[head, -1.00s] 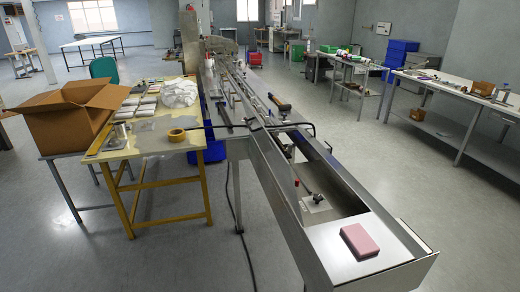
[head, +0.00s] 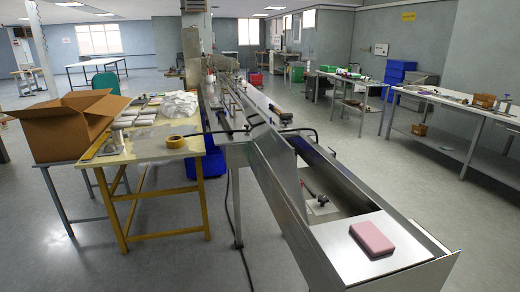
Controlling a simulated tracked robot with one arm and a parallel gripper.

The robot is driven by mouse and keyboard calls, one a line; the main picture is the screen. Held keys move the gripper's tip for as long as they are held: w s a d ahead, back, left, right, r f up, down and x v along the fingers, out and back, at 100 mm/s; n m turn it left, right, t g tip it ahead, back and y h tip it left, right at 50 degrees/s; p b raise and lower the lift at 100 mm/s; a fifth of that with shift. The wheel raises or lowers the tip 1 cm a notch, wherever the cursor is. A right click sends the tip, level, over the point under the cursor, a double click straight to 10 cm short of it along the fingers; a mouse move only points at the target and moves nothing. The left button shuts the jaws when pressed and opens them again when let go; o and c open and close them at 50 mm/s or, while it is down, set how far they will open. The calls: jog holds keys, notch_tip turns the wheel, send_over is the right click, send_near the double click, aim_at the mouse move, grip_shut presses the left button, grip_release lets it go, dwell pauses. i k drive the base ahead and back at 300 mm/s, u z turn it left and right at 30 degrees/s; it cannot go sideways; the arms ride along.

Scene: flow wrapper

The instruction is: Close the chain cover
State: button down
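The flow wrapper's long metal infeed (head: 392,266) runs from the lower right away to the back. An open trough (head: 345,192) shows near its front end, with a dark-knobbed part (head: 322,200) on a light plate inside. A metal panel (head: 280,178) stands raised along the trough's left side and looks like the chain cover, standing open; its hinge cannot be made out. A pink block (head: 371,239) lies on the flat metal plate in front of the trough. My gripper is not in view.
A yellow-legged table (head: 140,150) with a tape roll (head: 175,142) and an open cardboard box (head: 70,125) stand close on the left. Workbenches (head: 450,103) line the right. The floor (head: 440,200) right of the machine is clear. A cable (head: 232,215) hangs to the floor.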

aim_at(280, 154)
jog(key=u, duration=0.45)
jog(key=i, duration=1.95)
jog(key=z, duration=0.55)
